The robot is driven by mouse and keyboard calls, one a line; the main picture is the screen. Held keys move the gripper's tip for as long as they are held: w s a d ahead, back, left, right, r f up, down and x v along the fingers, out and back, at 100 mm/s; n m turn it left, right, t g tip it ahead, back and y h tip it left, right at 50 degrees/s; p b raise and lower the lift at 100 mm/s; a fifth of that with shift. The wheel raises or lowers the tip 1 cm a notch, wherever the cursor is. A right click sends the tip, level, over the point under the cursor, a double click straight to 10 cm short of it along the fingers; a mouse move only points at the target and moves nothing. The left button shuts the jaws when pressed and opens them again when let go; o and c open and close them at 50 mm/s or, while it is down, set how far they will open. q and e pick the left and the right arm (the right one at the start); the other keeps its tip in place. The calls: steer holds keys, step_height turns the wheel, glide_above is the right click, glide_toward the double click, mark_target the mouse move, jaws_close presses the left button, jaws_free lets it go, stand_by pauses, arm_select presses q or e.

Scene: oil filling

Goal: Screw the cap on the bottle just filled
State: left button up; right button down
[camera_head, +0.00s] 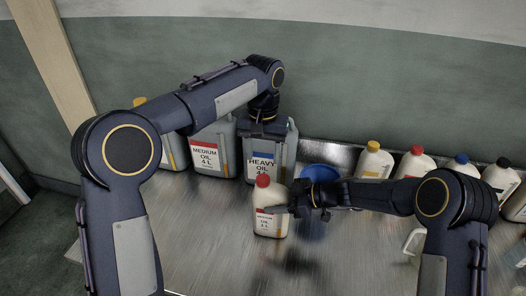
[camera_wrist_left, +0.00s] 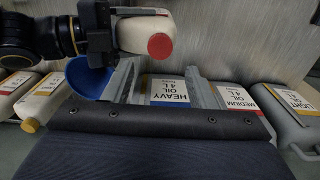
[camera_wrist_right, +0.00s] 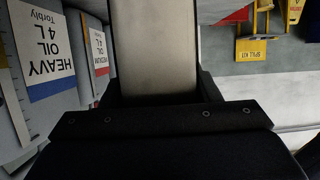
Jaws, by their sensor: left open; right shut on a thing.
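The white bottle (camera_head: 268,227) stands upright or nearly so at the front middle, with a MEDIUM label. The red cap (camera_head: 263,181) sits on its neck; how tightly it is on cannot be told. My right gripper (camera_head: 284,209) is shut on the bottle from the right. In the right wrist view the pale bottle body (camera_wrist_right: 155,50) fills the space between the fingers. In the left wrist view the bottle (camera_wrist_left: 140,35) shows its red cap (camera_wrist_left: 160,46) facing the camera. My left gripper (camera_wrist_left: 158,68) is open and empty, apart from the cap, in front of the heavy oil can.
The heavy oil can (camera_head: 286,150) and the medium oil can (camera_head: 213,168) stand at the back. A blue bowl-like vessel (camera_head: 319,177) is behind my right gripper. Several capped bottles line the right, including a yellow-capped one (camera_head: 374,163). The front left of the metal table (camera_head: 200,245) is clear.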

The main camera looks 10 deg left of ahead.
mark_target(263, 178)
arm_select(q)
steer(key=shift+f, duration=4.05)
steer(key=c, duration=1)
steer(key=shift+m, duration=0.8)
steer(key=o, duration=1.1)
steer(key=shift+r, duration=0.1)
